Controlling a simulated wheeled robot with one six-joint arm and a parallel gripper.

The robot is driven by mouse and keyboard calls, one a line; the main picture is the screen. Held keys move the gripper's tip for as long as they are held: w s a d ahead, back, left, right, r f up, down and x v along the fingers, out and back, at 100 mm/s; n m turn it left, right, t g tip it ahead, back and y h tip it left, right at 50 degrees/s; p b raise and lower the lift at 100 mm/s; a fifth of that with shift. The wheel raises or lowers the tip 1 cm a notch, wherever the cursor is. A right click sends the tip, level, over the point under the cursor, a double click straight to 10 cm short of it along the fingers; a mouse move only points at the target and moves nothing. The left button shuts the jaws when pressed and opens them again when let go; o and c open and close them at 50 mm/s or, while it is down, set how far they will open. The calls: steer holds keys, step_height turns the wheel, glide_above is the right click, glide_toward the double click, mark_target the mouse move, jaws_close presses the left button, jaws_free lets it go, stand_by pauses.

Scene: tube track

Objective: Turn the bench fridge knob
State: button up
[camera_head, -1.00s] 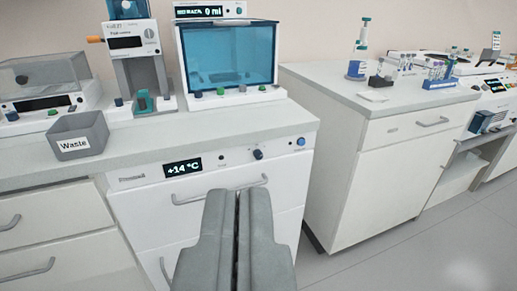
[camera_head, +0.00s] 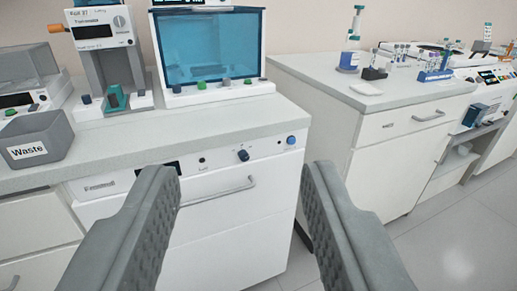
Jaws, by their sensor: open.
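The bench fridge (camera_head: 235,237) is a white unit under the worktop with a grey bar handle (camera_head: 228,192). Its dark knob (camera_head: 243,155) sits on the front panel, with a small dark button to its left and a blue button (camera_head: 291,140) to its right. My gripper (camera_head: 243,183) is open and empty. Its two grey fingers stand wide apart in front of the fridge, and the knob shows between and just above their tips. The left finger covers much of the fridge's display.
The worktop (camera_head: 190,141) overhangs the panel. A grey Waste bin (camera_head: 36,140) and a blue-windowed device (camera_head: 210,50) stand on it. A second white cabinet (camera_head: 385,165) stands to the right, with a floor gap between.

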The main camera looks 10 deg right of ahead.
steer(key=w+d+f, duration=0.3)
steer(key=w+f, duration=0.2)
steer(key=w, duration=0.4)
steer(key=n+y, duration=0.1)
steer(key=y, duration=0.6)
glide_toward(245, 158)
steer(key=shift+g, duration=0.3)
steer(key=x, duration=0.8)
steer(key=shift+w+r, duration=0.2)
steer(key=shift+w, duration=0.05)
jaws_close()
